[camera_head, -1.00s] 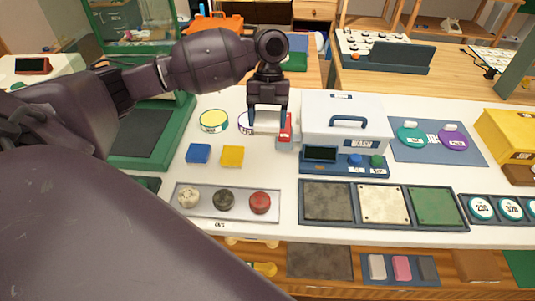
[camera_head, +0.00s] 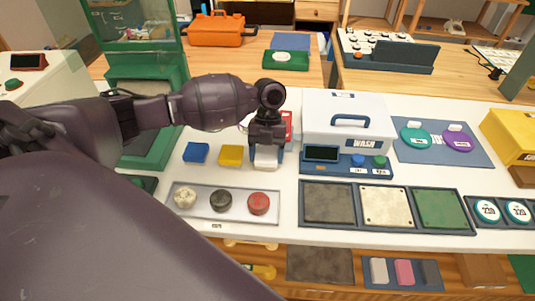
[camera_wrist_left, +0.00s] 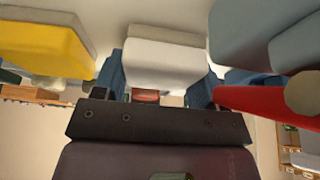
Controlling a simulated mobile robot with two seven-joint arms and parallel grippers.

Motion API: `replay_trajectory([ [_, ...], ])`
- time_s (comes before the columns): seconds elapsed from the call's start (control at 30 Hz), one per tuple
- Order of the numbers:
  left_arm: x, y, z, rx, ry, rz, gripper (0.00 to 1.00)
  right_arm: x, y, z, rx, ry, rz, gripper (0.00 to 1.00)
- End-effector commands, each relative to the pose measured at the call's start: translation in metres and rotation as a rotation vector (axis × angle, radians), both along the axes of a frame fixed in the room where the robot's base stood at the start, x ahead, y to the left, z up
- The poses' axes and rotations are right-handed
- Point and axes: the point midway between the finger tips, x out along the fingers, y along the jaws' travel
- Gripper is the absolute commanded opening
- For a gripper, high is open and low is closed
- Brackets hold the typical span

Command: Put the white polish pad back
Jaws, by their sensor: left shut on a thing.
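My left gripper (camera_head: 266,152) is shut on the white polish pad (camera_head: 266,160), right of the yellow pad (camera_head: 231,155) and blue pad (camera_head: 196,152). The pad is at or just above the white counter; I cannot tell whether it touches. In the left wrist view the white pad (camera_wrist_left: 165,62) sits between the blue fingers of the gripper (camera_wrist_left: 163,85), with the yellow pad (camera_wrist_left: 45,48) to its left, apart from it. My right gripper is not in view.
The wash machine (camera_head: 346,120) stands close to the right of the gripper, with a red object (camera_head: 288,124) beside it. My arm hides part of the counter behind.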

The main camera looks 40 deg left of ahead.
Motion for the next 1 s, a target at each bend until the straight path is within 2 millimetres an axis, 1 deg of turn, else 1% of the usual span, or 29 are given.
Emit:
replay_trajectory([
  [0.2, 0.001, 0.0, 0.001, 0.0, -0.002, -0.001, 0.43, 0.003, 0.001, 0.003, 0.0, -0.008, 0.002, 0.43],
  [0.37, 0.0, 0.0, -0.003, 0.0, -0.001, 0.0, 0.43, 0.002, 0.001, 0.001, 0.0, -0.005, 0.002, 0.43],
  [0.4, 0.0, 0.0, -0.003, 0.0, -0.001, 0.0, 0.67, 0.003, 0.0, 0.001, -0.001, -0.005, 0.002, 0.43],
  [0.57, 0.0, 0.0, -0.003, 0.0, -0.002, 0.0, 0.91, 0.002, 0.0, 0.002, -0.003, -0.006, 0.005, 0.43],
  [0.83, 0.001, 0.0, -0.002, 0.0, -0.002, 0.0, 0.91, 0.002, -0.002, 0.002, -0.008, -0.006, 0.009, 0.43],
  [1.0, 0.004, 0.002, 0.009, 0.001, -0.005, 0.001, 0.91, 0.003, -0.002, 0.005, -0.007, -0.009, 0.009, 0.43],
])
